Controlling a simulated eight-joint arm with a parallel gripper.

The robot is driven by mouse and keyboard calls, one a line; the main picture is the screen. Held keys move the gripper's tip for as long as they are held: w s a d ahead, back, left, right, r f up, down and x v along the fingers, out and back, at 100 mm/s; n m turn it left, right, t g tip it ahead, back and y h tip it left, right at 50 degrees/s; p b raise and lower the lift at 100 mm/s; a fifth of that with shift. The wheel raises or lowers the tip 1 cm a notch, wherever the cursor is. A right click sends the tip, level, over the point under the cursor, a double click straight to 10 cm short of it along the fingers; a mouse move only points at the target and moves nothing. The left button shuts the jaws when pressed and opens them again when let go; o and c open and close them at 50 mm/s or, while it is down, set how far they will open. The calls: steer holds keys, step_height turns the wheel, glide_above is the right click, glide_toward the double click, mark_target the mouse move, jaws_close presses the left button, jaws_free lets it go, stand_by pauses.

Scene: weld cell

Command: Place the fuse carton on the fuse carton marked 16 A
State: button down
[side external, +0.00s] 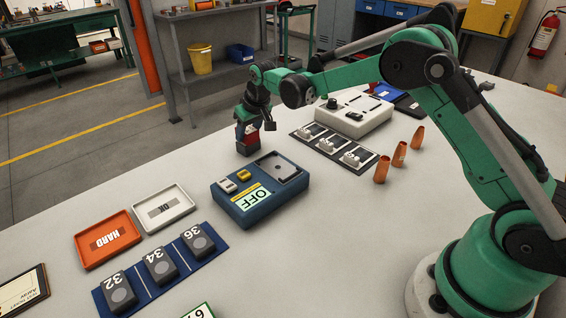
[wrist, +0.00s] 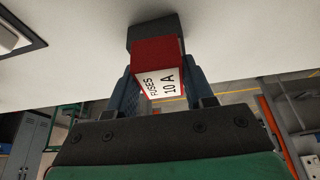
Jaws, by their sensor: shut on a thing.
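My gripper (side external: 246,128) points down over the table, left of the beige device. It is shut on a red and white fuse carton (side external: 253,137). In the wrist view the carton (wrist: 160,70) sits between the blue fingers and its label reads "FUSES 10 A". A dark grey block (side external: 249,149) is directly below the red carton on the table. It also shows beyond the carton in the wrist view (wrist: 155,32). The two look in contact or nearly so; I cannot tell which. No marking on the dark block is readable, and no 16 A label shows.
A blue box marked OFF (side external: 250,205) stands close in front. Beyond are a dark strip with white parts (side external: 335,148), a beige device (side external: 352,118) and orange cones (side external: 400,153). An orange tray (side external: 107,240), white tray (side external: 163,208) and numbered-block mat (side external: 215,243) lie at left.

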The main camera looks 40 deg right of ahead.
steer(key=shift+c, duration=1.7)
jaws_free()
steer(key=shift+f, duration=0.1)
steer(key=v, duration=1.2)
steer(key=s+a+t, duration=0.2)
steer(key=s, duration=1.8)
steer(key=shift+f+t, duration=0.3)
